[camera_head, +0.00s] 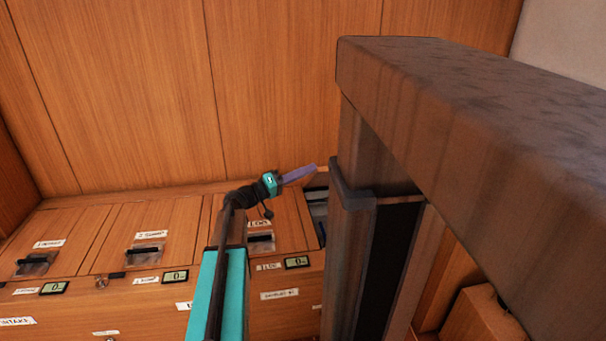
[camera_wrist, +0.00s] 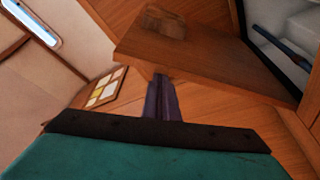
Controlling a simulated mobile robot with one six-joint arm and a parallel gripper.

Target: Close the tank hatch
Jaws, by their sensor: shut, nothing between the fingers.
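In the wrist view a wooden panel (camera_wrist: 215,68), which looks like the raised hatch lid, stands out beside an opening (camera_wrist: 285,45) with a pale grey inside and a dark bar. My gripper (camera_wrist: 160,80) has its purple fingers shut and empty, with the tips at or very near the panel's lower left edge; I cannot tell whether they touch. In the head view my gripper (camera_head: 312,168) is above the counter, pointing right. A pale, dark-edged opening (camera_head: 317,206) shows just below it, partly hidden by my brown column.
Shut hatches with black handles line the counter, one at the left (camera_head: 35,263) and one in the middle (camera_head: 146,254). Small displays (camera_head: 174,276) and labels are on the front. A tall wooden wall (camera_head: 280,80) rises behind.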

